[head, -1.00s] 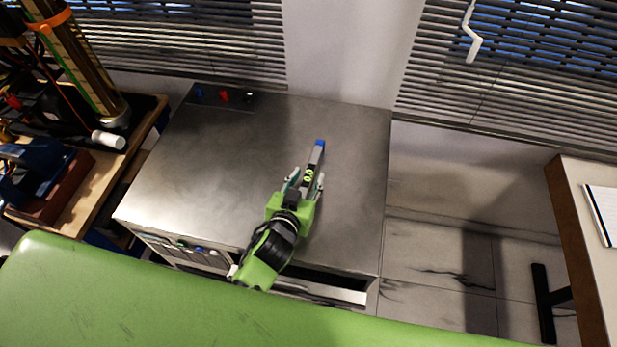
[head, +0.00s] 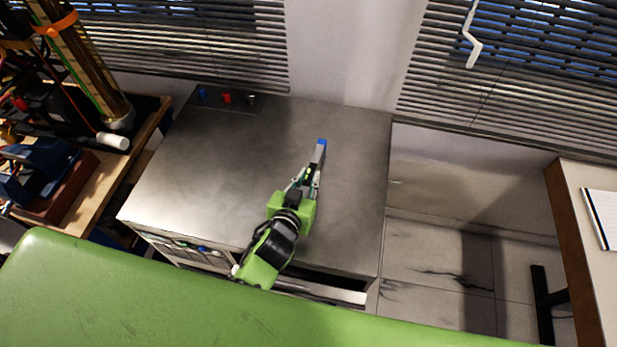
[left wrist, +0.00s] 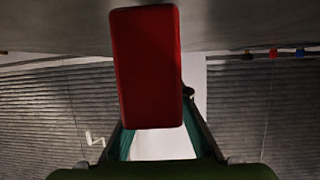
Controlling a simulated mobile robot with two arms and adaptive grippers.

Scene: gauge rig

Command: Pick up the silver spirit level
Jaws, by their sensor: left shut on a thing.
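The silver spirit level (head: 318,154) is a slim grey bar with a blue far end and a yellow-green vial, over the metal cabinet top (head: 235,150). My left gripper (head: 306,182) is shut on its near part, one finger on each side. The gripper hides the bar's near end in the head view. In the left wrist view a red block (left wrist: 147,70), which looks like the level's near end cap, fills the space between the fingers. I cannot tell whether the level touches the cabinet top. My right gripper is not in view.
Blue, red and dark knobs (head: 227,98) sit at the cabinet's back edge. A drawer (head: 325,289) stands open at its front. A cluttered wooden bench (head: 75,190) stands left, a white-topped desk (head: 590,240) right. The cabinet top around the level is clear.

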